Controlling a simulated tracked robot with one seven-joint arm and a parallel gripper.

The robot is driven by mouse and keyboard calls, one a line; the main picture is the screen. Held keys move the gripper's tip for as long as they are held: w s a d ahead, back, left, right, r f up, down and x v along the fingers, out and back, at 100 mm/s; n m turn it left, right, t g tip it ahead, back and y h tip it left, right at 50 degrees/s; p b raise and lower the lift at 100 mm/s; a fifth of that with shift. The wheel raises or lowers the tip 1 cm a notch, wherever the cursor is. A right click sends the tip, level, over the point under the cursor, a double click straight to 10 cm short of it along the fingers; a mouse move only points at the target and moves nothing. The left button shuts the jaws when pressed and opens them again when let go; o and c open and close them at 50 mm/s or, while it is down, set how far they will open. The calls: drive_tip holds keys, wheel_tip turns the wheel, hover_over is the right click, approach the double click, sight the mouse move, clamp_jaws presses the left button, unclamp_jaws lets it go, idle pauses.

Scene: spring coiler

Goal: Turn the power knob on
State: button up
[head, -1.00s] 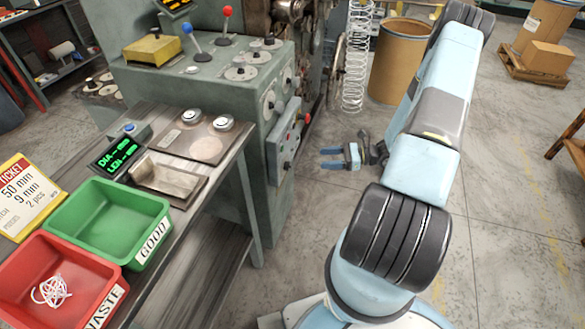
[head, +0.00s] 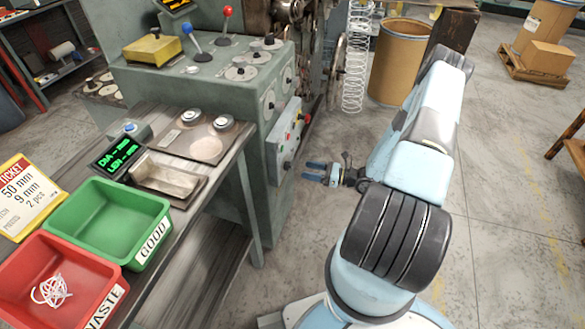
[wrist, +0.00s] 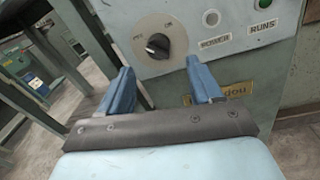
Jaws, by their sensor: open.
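The power knob (wrist: 157,46) is a black rotary knob on a pale round dial on the machine's front panel. In the wrist view it shows ahead of my gripper (wrist: 158,80), between the two blue fingers and apart from them. Its pointer direction is hard to read. To its right are a pale round lamp or button over a small label and a green button (wrist: 265,5) over a label reading RUNS. In the head view my gripper (head: 314,172) is open and empty, just right of the control panel (head: 287,140) on the green machine.
A workbench left of my arm holds a green GOOD bin (head: 108,220), a red WASTE bin (head: 60,285) with white wire, a gauge display (head: 119,157) and a ticket (head: 27,197). A brown drum (head: 400,60) stands behind. The floor around my base is clear.

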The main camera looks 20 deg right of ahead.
sight(289, 166)
drive_tip(key=x, duration=0.6)
drive_tip(key=shift+a, duration=0.3)
drive_tip(key=shift+w, duration=0.15)
